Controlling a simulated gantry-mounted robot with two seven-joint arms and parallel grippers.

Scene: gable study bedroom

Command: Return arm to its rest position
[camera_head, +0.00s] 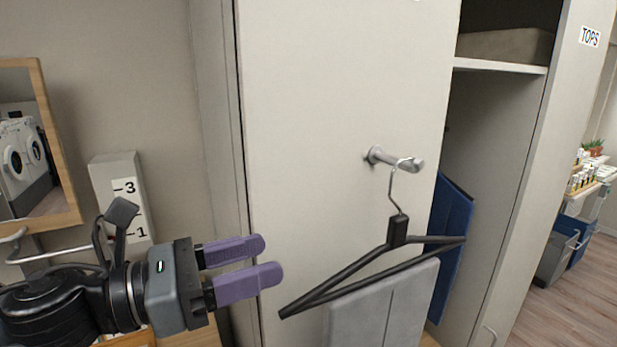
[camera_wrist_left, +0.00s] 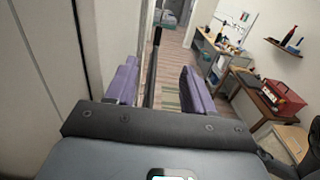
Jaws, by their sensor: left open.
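My left gripper (camera_head: 258,266) comes in from the left in the head view, with two purple fingers apart and nothing between them. In the left wrist view its purple fingers (camera_wrist_left: 158,84) also stand apart. A black hanger (camera_head: 397,232) hangs by its hook from a metal peg (camera_head: 397,160) on the pale wardrobe door, to the right of my left gripper and apart from it. My right gripper is not in view.
The wardrobe door (camera_head: 330,90) stands close beside my left gripper. The open wardrobe holds a blue cloth (camera_head: 452,225) and a shelf (camera_head: 500,66). A wood-framed mirror (camera_head: 72,150) is at the left. In the left wrist view, a red toolbox (camera_wrist_left: 280,100) sits on a wooden desk.

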